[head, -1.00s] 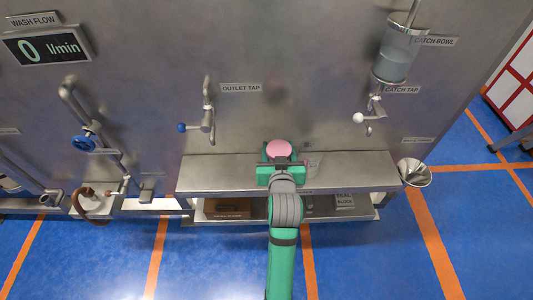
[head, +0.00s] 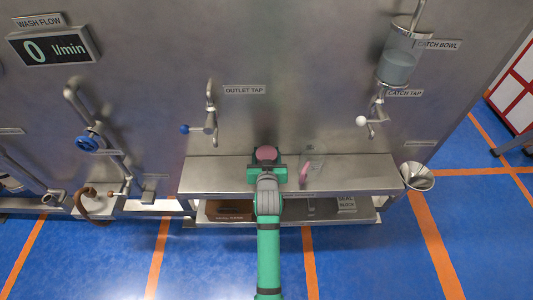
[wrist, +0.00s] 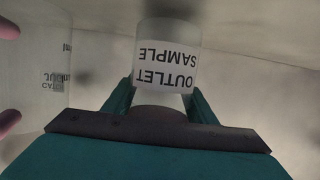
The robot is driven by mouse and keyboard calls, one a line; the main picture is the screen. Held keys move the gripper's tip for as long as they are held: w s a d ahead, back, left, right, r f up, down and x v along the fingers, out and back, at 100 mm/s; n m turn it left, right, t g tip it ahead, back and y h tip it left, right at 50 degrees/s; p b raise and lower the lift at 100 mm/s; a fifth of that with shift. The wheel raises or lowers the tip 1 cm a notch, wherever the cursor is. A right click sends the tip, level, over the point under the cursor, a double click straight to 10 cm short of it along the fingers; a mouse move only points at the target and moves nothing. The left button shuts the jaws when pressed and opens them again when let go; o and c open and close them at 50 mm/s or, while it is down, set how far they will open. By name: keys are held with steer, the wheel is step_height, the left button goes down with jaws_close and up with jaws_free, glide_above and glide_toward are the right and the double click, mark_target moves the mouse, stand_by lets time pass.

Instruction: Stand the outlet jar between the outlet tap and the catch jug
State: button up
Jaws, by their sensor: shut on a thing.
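My gripper (head: 267,168) is shut on the outlet jar (head: 266,153), whose round pink top shows in the head view. In the wrist view the jar's white label (wrist: 166,66) reads "OUTLET SAMPLE" upside down, between my fingers (wrist: 160,103). The jar is over the steel shelf; I cannot tell whether its base touches. The outlet tap (head: 211,125), with a blue knob, is on the wall up and left of the jar. The clear catch jug (head: 315,160), with a pink part on its left, stands just right of my gripper. The jug also shows at the wrist view's left (wrist: 42,60).
The shelf (head: 220,172) is bare left of my gripper and right of the jug. The catch tap (head: 375,115) hangs under the catch bowl (head: 398,62). A metal funnel (head: 417,176) is at the shelf's right end.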

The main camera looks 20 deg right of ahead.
steer(key=shift+f, duration=0.35)
steer(key=o, duration=1.6)
steer(key=shift+c, duration=0.2)
